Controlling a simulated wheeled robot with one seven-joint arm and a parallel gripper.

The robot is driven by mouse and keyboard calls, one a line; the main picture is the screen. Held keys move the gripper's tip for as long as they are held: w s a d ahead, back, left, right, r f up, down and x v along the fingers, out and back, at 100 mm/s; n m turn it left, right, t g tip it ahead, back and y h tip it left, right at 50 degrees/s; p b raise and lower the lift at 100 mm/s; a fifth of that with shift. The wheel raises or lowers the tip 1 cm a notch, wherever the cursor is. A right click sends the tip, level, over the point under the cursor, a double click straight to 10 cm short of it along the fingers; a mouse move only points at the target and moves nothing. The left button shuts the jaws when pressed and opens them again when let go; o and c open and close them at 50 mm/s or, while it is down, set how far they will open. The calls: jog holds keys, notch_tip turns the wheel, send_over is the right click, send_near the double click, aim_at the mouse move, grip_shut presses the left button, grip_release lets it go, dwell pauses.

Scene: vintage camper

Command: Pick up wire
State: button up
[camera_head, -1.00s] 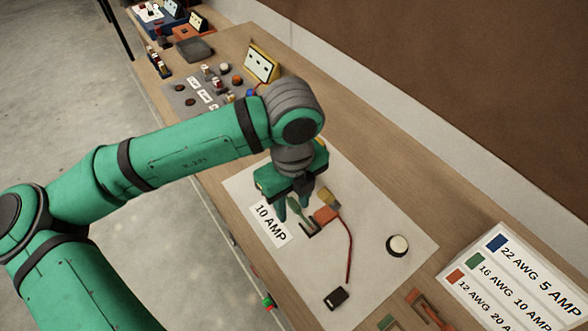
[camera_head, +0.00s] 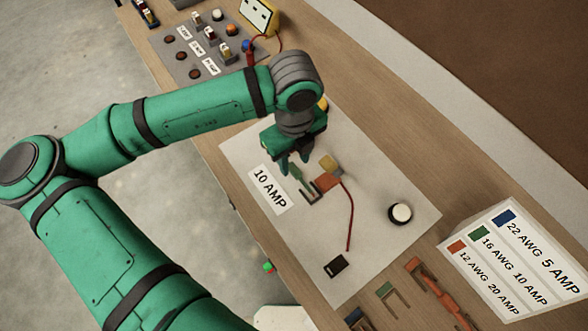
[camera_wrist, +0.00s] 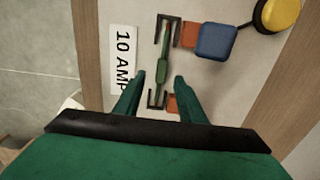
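A short green wire (camera_wrist: 161,70) with a thicker green middle lies across a dark bracket stand (camera_wrist: 157,102) on the white work sheet, beside the "10 AMP" label (camera_wrist: 123,58). In the head view the wire (camera_head: 297,174) shows partly, just by my fingertips. My gripper (camera_wrist: 160,77) is open, with one finger on each side of the wire's thick middle in the wrist view. I cannot tell whether the fingers touch it or are still above it. In the head view my gripper (camera_head: 293,165) points down at the stand.
An orange block (camera_head: 327,182) with a red lead running to a black block (camera_head: 336,264) sits close to the stand. A white round button (camera_head: 400,213), an AWG sign (camera_head: 515,258) and an orange wire (camera_head: 435,292) lie right. A control panel (camera_head: 200,45) is behind.

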aim_at(295, 168)
jog(key=shift+w+f, duration=0.15)
jog(key=shift+f, duration=1.75)
grip_shut()
jog(key=shift+r, duration=0.1)
